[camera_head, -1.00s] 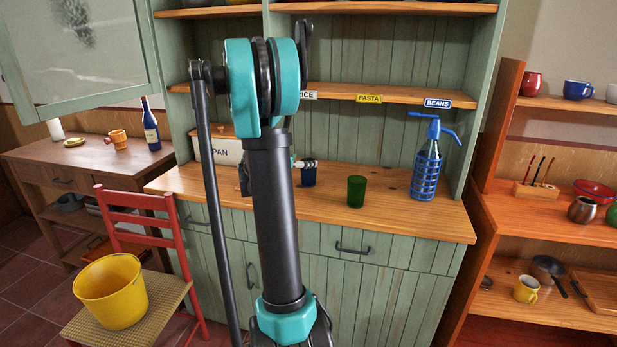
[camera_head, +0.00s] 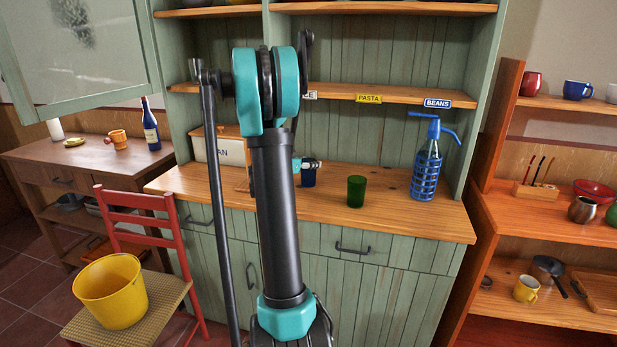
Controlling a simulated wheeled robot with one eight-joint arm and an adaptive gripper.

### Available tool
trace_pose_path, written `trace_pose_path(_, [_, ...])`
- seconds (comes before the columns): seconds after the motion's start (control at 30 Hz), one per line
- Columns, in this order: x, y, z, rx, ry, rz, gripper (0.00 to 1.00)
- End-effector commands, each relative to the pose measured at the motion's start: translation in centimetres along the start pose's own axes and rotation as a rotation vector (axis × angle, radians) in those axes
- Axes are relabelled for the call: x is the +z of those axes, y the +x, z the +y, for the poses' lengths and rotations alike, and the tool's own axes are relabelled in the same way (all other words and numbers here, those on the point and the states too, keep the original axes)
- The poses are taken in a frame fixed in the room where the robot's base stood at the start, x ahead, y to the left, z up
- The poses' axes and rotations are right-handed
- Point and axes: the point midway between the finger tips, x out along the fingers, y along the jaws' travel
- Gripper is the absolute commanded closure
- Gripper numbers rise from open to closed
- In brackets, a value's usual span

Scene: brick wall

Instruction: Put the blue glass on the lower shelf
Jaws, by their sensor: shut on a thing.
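The blue glass (camera_head: 308,177) stands at counter height on the green cupboard, left of a green glass. My gripper (camera_head: 309,164) is at its upper part, shut on it. My own arm column hides much of the gripper's left side. I cannot tell whether the glass touches the counter. The cupboard's lower shelf (camera_head: 400,96) carries labels reading PASTA and BEANS. An upper shelf (camera_head: 390,8) runs above it.
The green glass (camera_head: 356,191) and a blue siphon bottle (camera_head: 427,165) stand on the wooden counter (camera_head: 400,220). A bread box (camera_head: 229,151) is at the left behind my arm. An open cupboard door (camera_head: 80,50) hangs at upper left. The labelled shelf looks bare right of my arm.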

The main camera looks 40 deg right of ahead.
Motion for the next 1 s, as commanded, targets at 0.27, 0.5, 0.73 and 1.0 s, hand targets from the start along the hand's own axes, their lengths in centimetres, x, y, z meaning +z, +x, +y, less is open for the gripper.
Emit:
trace_pose_path(0.27, [0.0,0.0,0.0,0.0,0.0,0.0,1.0])
trace_pose_path(0.5, [-0.1,-0.1,0.0,0.0,0.0,0.0,1.0])
trace_pose_path(0.73, [-1.7,-0.6,0.0,0.0,0.0,0.0,1.0])
trace_pose_path(1.0, [-7.9,-2.5,0.1,0.0,0.0,0.0,1.0])
